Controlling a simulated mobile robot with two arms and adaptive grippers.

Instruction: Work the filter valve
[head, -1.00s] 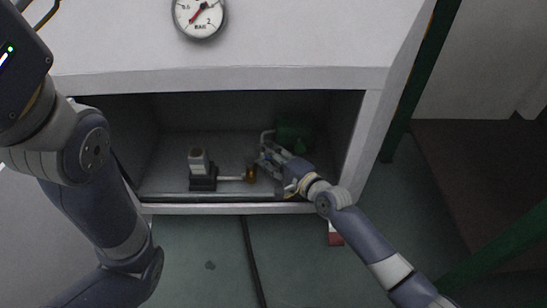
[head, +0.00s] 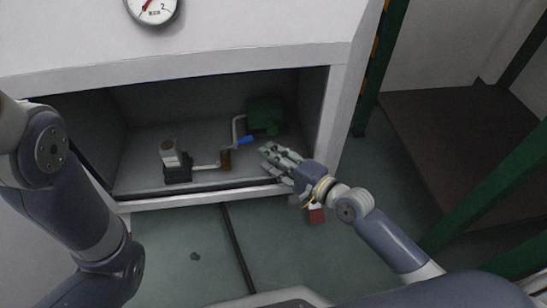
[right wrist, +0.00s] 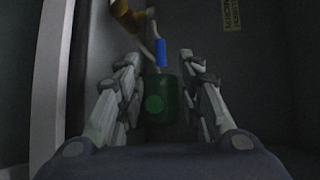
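The valve's blue handle (head: 246,140) shows on the light pipe (head: 236,128) inside the open cabinet bay, just above the brass-coloured filter body (head: 225,158). The handle also shows in the right wrist view (right wrist: 161,52), beyond the fingers, with part of the brass body (right wrist: 127,15) at the top. My right gripper (head: 268,158) is at the bay's front right, to the right of the handle and apart from it. Its fingers are spread with nothing held between them. My left arm comes in at the left; its gripper is out of view.
A green rounded part (head: 265,113) stands at the bay's back right. A dark-based part with a pale top (head: 170,154) stands left of the filter. The bay's front lip (head: 160,203) and right wall (head: 313,110) bound the opening. A gauge (head: 152,8) is above.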

